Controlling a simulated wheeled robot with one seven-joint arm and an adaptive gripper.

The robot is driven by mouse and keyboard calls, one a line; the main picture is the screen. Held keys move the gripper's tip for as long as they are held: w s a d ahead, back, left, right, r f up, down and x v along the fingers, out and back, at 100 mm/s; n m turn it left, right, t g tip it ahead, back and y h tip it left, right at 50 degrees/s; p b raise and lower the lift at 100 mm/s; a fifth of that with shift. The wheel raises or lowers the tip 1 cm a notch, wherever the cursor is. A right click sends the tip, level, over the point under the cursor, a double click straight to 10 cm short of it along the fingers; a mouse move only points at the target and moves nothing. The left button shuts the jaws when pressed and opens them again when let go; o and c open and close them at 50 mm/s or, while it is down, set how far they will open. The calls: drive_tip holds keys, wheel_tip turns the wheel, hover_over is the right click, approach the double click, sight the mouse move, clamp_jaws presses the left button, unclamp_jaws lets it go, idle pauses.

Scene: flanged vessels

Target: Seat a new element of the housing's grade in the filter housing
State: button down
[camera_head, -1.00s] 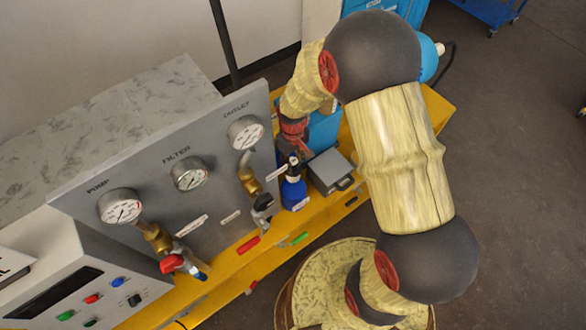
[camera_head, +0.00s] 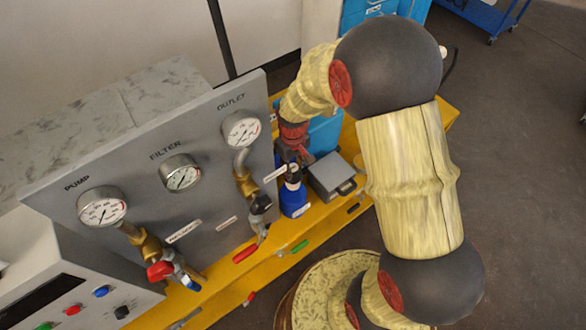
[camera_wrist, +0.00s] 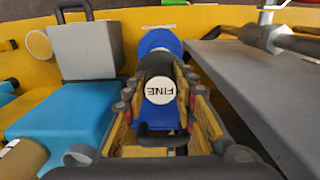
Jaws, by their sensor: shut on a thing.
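My gripper (camera_head: 295,152) reaches down at the right end of the gauge panel, just above a blue cylinder (camera_head: 294,202) with a dark top and a small white label. In the wrist view my gripper (camera_wrist: 160,92) is shut on a dark cylindrical piece (camera_wrist: 158,68) whose white round label reads FINE. Blue shows behind it and below the label, between the fingers. I cannot tell whether this piece is a loose element or part of the filter housing, nor whether it touches the blue cylinder. The inside of the housing is hidden.
The grey panel (camera_head: 205,205) carries pump, filter and outlet gauges; a red-handled valve (camera_head: 160,270) juts out at its left. A grey box (camera_head: 332,176) stands close right of the blue cylinder, with a blue container (camera_head: 325,133) behind. The yellow bench (camera_head: 225,282) has some free front edge.

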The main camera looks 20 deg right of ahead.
sight(293, 187)
drive_tip(key=shift+f+b, duration=1.4)
drive_tip(key=shift+f, duration=1.05)
drive_tip(key=shift+f+b, duration=2)
drive_tip(key=shift+f, duration=1.6)
drive_tip(key=c, duration=1.4)
unclamp_jaws()
wheel_tip(293, 187, up, 12)
drive_tip(key=shift+r, duration=0.1)
